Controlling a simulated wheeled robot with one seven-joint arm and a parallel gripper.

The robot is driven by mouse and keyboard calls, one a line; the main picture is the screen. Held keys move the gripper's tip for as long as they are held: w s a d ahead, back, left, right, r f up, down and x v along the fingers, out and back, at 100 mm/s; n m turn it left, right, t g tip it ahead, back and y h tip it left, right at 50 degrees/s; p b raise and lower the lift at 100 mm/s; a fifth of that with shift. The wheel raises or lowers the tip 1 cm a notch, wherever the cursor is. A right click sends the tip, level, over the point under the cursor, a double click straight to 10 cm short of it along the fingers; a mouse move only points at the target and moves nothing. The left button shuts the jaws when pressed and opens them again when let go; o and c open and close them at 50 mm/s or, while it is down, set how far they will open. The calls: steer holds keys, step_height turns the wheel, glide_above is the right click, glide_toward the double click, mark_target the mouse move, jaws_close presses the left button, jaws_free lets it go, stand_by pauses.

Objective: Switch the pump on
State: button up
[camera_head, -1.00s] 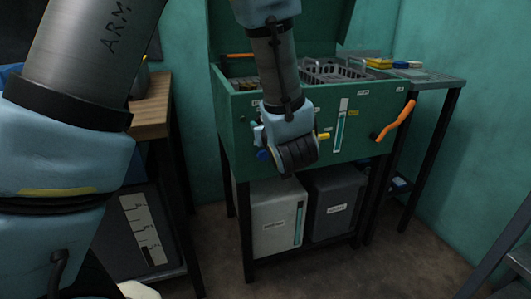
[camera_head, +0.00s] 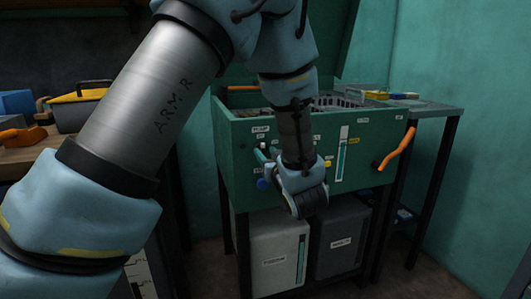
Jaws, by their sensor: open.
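The green parts washer (camera_head: 235,195) stands ahead with its lid raised. At the left of its front panel, a small label that seems to read PUMP (camera_head: 261,129) sits above a small switch (camera_head: 262,148). The switch is small and its position cannot be read. A blue knob (camera_head: 263,184) is below it. My gripper (camera_head: 312,203) hangs in front of the panel, to the right of and lower than the switch, apart from it. It is open, and I see nothing in it. My wrist hides part of the panel's middle.
An orange handle (camera_head: 399,146) sticks out at the panel's right. A yellow knob (camera_head: 327,163) is close right of my wrist. Two bins (camera_head: 278,258) stand below the washer. A workbench with a yellow-lidded toolbox (camera_head: 80,108) is at left; a side table (camera_head: 435,107) at right.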

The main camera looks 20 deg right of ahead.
steer(key=shift+w+d, duration=0.1)
steer(key=shift+w, duration=0.55)
jaws_close()
